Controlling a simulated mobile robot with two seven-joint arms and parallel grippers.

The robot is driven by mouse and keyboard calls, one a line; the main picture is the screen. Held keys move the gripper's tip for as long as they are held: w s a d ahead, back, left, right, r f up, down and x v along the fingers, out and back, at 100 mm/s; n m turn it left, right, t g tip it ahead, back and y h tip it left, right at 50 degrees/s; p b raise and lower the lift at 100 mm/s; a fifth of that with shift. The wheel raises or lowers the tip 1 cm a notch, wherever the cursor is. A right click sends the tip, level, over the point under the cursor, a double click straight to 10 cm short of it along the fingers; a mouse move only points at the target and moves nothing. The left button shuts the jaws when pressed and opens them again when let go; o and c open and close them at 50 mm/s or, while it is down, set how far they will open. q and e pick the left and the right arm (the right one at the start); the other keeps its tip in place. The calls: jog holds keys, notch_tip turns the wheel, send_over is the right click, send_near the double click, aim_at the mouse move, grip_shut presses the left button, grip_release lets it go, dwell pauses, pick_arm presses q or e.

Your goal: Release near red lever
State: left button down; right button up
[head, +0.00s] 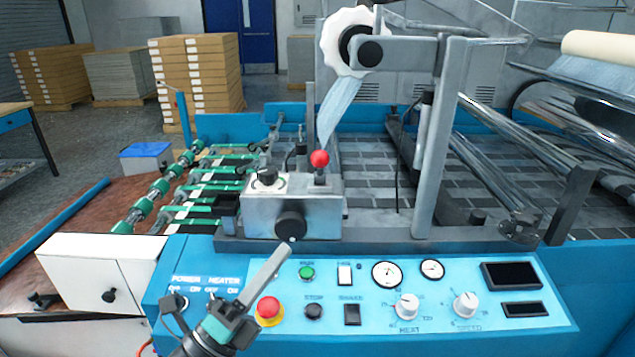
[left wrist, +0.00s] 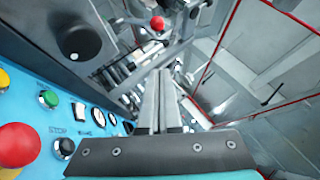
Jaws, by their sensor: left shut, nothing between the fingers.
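The red lever (head: 319,160) is a red ball knob standing on top of a grey metal box (head: 270,215) with a black knob on its front. In the left wrist view the red knob (left wrist: 157,23) is near the top, beyond the fingertips. My left gripper (head: 284,250) is shut and empty. Its fingers point up and right over the blue control panel, below the box and the red lever, and look apart from both. In the left wrist view the two fingers (left wrist: 160,78) lie together. My right gripper is not in view.
The blue panel (head: 545,335) carries a red emergency button (head: 268,308), a green button (head: 307,272), gauges and white dials. A grey upright post (head: 437,140) stands right of the lever. Green rollers (head: 143,207) lie at left. A white box (head: 90,275) sits left of the panel.

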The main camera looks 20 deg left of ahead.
pick_arm(q)
jog(key=p, duration=0.3)
send_near(320, 161)
jog(key=w+d, duration=0.4)
jog(key=shift+w+a+r, duration=0.3)
jog(key=shift+w+r, duration=0.4)
jog(key=shift+r, duration=0.1)
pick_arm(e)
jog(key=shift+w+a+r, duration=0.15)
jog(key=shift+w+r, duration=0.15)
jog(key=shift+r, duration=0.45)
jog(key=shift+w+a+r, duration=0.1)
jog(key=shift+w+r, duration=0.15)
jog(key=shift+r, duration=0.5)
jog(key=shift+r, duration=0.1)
